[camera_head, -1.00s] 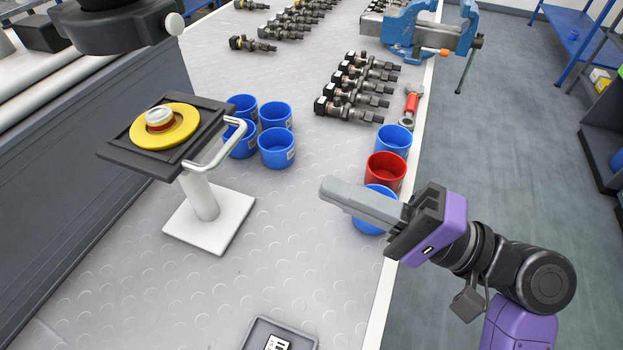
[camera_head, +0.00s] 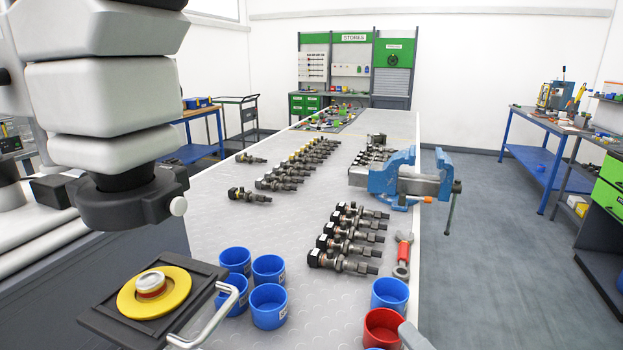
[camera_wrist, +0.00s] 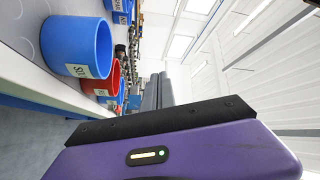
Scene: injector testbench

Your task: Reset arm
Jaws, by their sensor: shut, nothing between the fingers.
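My gripper (camera_wrist: 158,92) is shut and empty; its grey fingers lie together in the wrist view. In the head view only a grey tip of my gripper (camera_head: 413,336) shows at the bottom edge, just right of the red cup (camera_head: 382,329). The rest of my arm is out of that view. The wrist view also shows the red cup (camera_wrist: 114,78) and a nearer blue cup (camera_wrist: 82,45) to the left of the fingers. The fingers appear empty and apart from the cups.
Several blue cups (camera_head: 268,306) stand by a black stand with a yellow ring (camera_head: 154,291). Injectors (camera_head: 345,246) lie in rows on the bench (camera_head: 210,200). A red wrench (camera_head: 403,254) and blue vise (camera_head: 395,182) are near its right edge. Open floor (camera_head: 490,240) lies right.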

